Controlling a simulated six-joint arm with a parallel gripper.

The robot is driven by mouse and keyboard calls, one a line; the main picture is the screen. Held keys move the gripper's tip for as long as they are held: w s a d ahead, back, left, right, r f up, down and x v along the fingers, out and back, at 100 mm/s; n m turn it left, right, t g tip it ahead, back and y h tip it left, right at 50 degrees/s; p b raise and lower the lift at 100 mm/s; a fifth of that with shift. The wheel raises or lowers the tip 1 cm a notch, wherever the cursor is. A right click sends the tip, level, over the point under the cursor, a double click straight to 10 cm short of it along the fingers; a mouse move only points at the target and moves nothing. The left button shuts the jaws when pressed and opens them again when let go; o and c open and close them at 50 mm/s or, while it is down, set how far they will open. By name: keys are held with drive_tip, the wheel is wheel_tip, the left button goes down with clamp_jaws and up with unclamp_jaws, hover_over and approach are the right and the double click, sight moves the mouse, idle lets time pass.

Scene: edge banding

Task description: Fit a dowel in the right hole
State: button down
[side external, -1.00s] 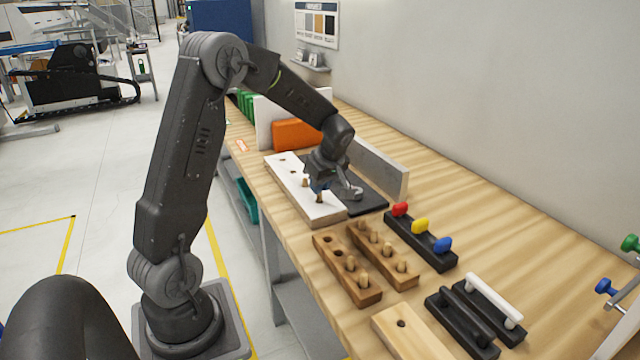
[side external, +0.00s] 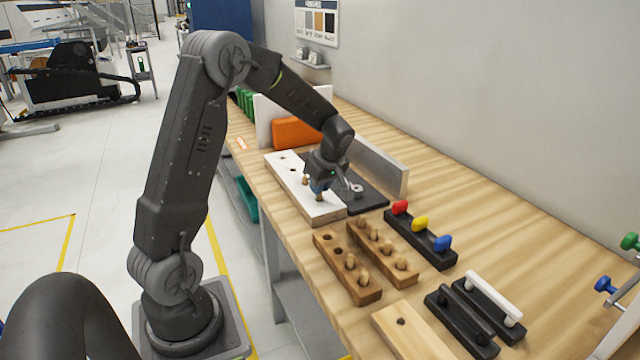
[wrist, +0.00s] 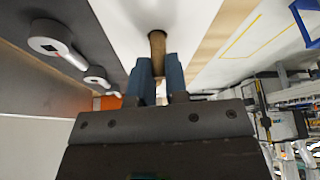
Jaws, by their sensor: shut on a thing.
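My gripper (side external: 319,188) has blue fingers and is shut on a wooden dowel (side external: 319,198) over the near end of the white board (side external: 328,213). In the wrist view the dowel (wrist: 157,45) stands between the blue fingers (wrist: 157,82), its far end at the face of the white board (wrist: 122,22). The dowel looks upright. Another dowel (side external: 305,181) stands in the board just farther along. Open holes show toward the board's far end.
Two wooden racks (side external: 348,290) with several dowels stand nearer. A rail with coloured knobs (side external: 420,235), an orange block (side external: 290,133) and a grey upright panel (side external: 380,165) are around.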

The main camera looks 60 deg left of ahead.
drive_tip(key=shift+f, duration=0.85)
idle(0.7)
drive_tip(key=c, duration=1.1)
unclamp_jaws()
drive_tip(key=shift+o, duration=0.2)
drive_tip(key=shift+r, duration=0.1)
drive_tip(key=shift+r, duration=2.45)
